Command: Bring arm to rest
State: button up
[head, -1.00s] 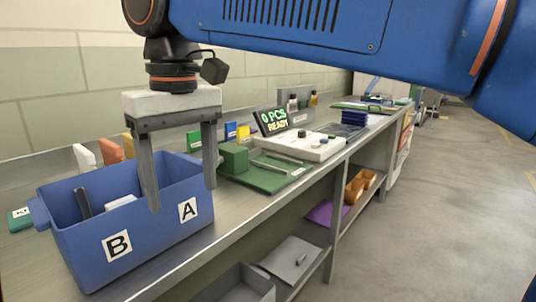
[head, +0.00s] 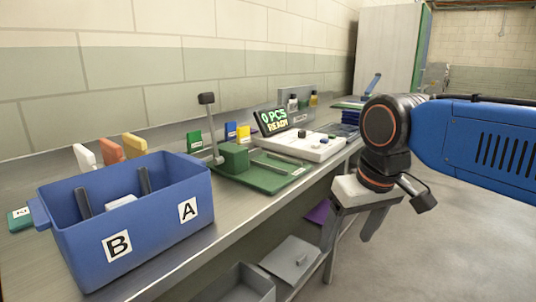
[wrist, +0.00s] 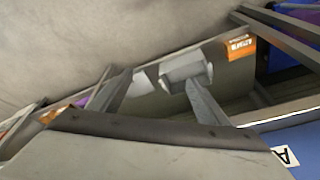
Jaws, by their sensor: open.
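My gripper (head: 347,260) hangs from the arm at the right of the head view, in front of the bench and out over its aisle side. Its two grey fingers are spread, with nothing between them, and point downward. In the wrist view my gripper (wrist: 158,82) also shows both fingers apart and empty, with the floor and the lower shelf area behind. My blue arm (head: 480,145) comes in from the right edge of the head view.
A blue bin (head: 75,255) marked A and B stands on the bench (head: 165,268) at left, with grey bars and a white piece inside. The aisle floor (head: 450,250) looks clear.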

jog(key=s+d+f+m+t, duration=0.1)
jog(key=s+d+f, duration=0.2)
jog(key=d+f, duration=0.3)
jog(key=s+d+f+m+t+h, duration=0.1)
jog(key=s+d+f+m, duration=0.1)
jog(key=s+d+f, duration=0.2)
notch_tip(320, 180, down, 4)
jog(key=d, duration=0.3)
jog(key=shift+s+m, duration=0.3)
